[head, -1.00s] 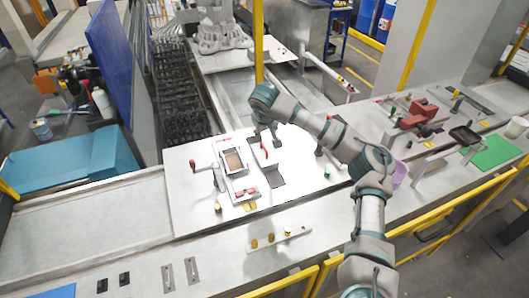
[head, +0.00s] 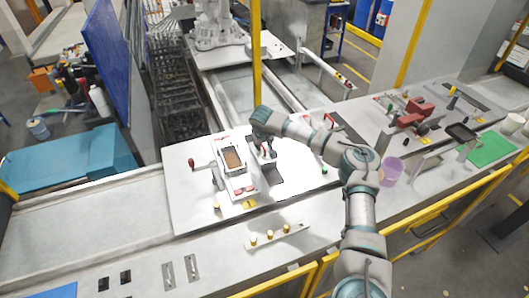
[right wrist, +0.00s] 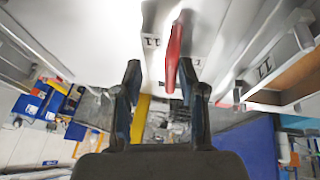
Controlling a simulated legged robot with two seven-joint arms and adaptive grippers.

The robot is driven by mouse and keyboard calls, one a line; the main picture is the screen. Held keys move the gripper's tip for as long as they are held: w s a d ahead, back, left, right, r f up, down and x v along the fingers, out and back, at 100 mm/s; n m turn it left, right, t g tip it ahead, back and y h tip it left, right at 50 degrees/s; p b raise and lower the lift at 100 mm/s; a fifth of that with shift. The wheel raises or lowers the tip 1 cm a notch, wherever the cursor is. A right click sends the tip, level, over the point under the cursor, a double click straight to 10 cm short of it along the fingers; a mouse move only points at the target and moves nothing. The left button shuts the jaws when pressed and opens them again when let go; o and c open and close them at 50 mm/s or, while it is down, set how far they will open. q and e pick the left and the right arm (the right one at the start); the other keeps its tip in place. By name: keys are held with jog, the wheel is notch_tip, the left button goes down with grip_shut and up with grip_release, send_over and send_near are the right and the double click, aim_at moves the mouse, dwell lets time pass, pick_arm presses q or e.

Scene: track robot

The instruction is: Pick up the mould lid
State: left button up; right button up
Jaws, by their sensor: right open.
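The mould lid shows in the right wrist view as a pale surface with a red handle (right wrist: 174,52). In the head view my right gripper covers most of it. My right gripper (head: 267,153) is open, low over the worktop beside the mould. In the right wrist view the red handle lies ahead of my open fingers (right wrist: 160,78), nearer the right-hand finger; I cannot tell whether they touch. The open mould (head: 232,160), a pale box with a brown inside, stands left of my right gripper. My left gripper is not in view.
A red-knobbed crank (head: 192,163) stands left of the mould. A strip with yellow knobs (head: 270,237) lies in front. A purple cup (head: 391,170) is right of my arm. A yellow post (head: 256,60) rises behind.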

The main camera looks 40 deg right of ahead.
jog(key=shift+a+r, duration=0.15)
jog(key=shift+a, duration=0.15)
jog(key=shift+a+r, duration=0.25)
jog(key=shift+a, duration=0.3)
jog(key=c, duration=0.7)
jog(key=shift+a, duration=0.15)
grip_shut()
jog(key=shift+d, duration=0.55)
jog(key=shift+s+d, duration=0.1)
jog(key=shift+d, duration=0.05)
jog(key=shift+r, duration=0.3)
jog(key=v, duration=0.3)
jog(key=shift+b, duration=0.35)
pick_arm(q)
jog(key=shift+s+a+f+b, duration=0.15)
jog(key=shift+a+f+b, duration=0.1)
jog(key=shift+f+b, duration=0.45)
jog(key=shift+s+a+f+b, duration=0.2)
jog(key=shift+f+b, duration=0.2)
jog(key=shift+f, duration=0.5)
pick_arm(e)
jog(key=s+a, duration=0.3)
jog(key=s, duration=0.3)
jog(key=s+a+r, duration=0.1)
jog(key=s+a, duration=0.3)
jog(key=s, duration=0.3)
jog(key=shift+r, duration=0.3)
